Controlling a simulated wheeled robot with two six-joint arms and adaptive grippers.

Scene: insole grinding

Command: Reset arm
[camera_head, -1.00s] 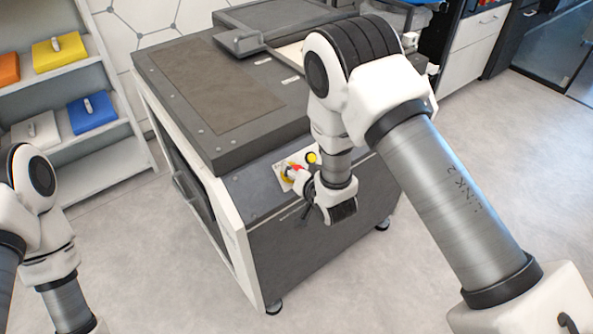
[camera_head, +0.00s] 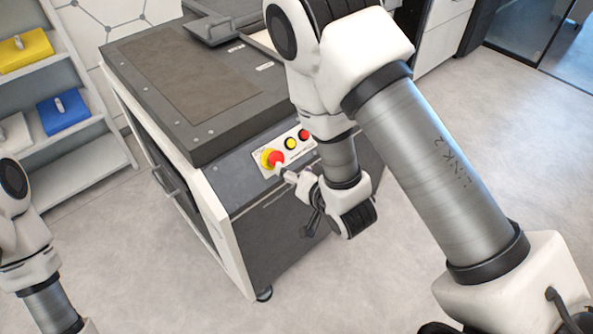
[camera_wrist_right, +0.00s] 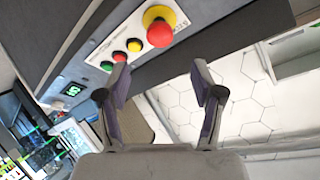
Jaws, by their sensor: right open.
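My right arm (camera_head: 430,165) reaches in from the right in the head view. Its gripper (camera_head: 296,195) is beside the machine's control panel (camera_head: 279,154), just in front of the machine's front face. In the right wrist view the gripper (camera_wrist_right: 161,78) is open, with nothing between its two fingers. The red emergency knob on a yellow base (camera_head: 272,158) shows clear of the fingers; it also shows in the wrist view, above the fingers (camera_wrist_right: 160,27). My left arm (camera_head: 28,245) shows at the left edge; its gripper is out of view.
The dark grinding machine (camera_head: 200,150) stands in the middle. A shelf (camera_head: 80,165) with yellow and blue boxes (camera_head: 62,111) is at the left. A white cabinet (camera_head: 443,38) stands at the back right. Grey floor is free to the right and in front.

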